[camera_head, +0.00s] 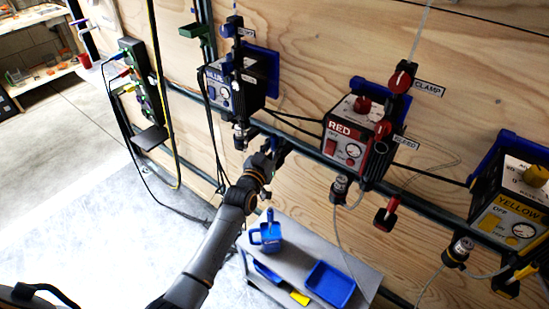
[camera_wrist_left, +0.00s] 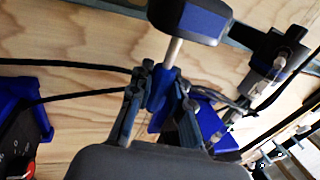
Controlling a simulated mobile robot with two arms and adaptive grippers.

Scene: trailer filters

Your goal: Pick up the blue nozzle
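The blue nozzle (camera_wrist_left: 165,100) shows in the left wrist view as a blue grip on a metal rod below a dark blue-and-black head. My left gripper (camera_wrist_left: 164,82) has its narrow fingers on both sides of the blue grip and looks shut on it. In the head view my left gripper (camera_head: 277,147) is at the wall rail, just right of and below the blue box (camera_head: 232,85). The nozzle is mostly hidden there by the gripper. My right gripper is not in view.
A red box (camera_head: 345,135) and a yellow box (camera_head: 515,205) are mounted on the wooden wall to the right. A red nozzle (camera_head: 385,215) hangs below the red box. A grey cart (camera_head: 340,245) below holds a blue jug (camera_head: 266,236) and a blue tray (camera_head: 330,284). Hoses hang nearby.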

